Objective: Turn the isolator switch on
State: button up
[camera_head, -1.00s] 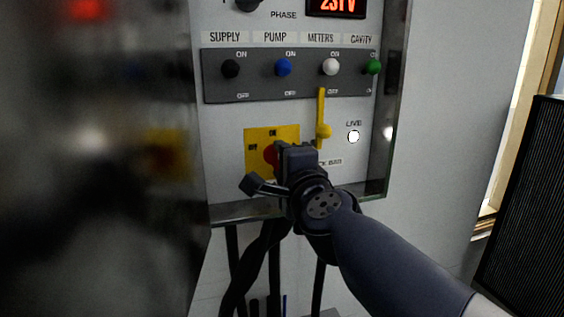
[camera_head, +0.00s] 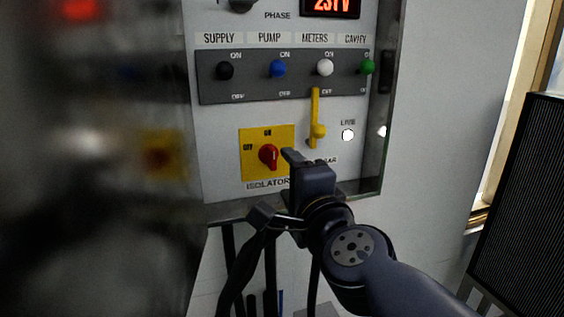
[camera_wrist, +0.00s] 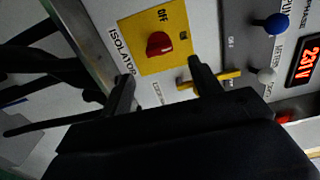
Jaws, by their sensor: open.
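The isolator switch is a red knob (camera_head: 268,156) on a yellow plate (camera_head: 247,172), low on the grey panel. OFF is printed at the plate's left and ON at its top. The knob's raised grip looks roughly upright, toward ON, though it is small in view. The red knob also shows in the wrist view (camera_wrist: 159,44), in front of the jaws. My gripper (camera_head: 276,185) is open and empty, below and right of the knob. In the wrist view its two fingertips (camera_wrist: 158,73) are spread, with a gap to the knob.
A yellow lever (camera_head: 316,112) stands upright right of the plate, close to one finger. A round white lamp (camera_head: 348,135) is beside it. Above is a row of toggles on a dark strip (camera_head: 300,88) and a red display (camera_head: 331,6). An out-of-focus dark panel fills the left.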

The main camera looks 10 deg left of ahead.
aim_at(271, 157)
jog(key=shift+p+v, duration=0.5)
jog(key=shift+v, duration=1.3)
jog(key=b+x, duration=0.3)
jog(key=x, duration=0.8)
jog(key=shift+d, duration=0.1)
jog(key=shift+s, duration=0.1)
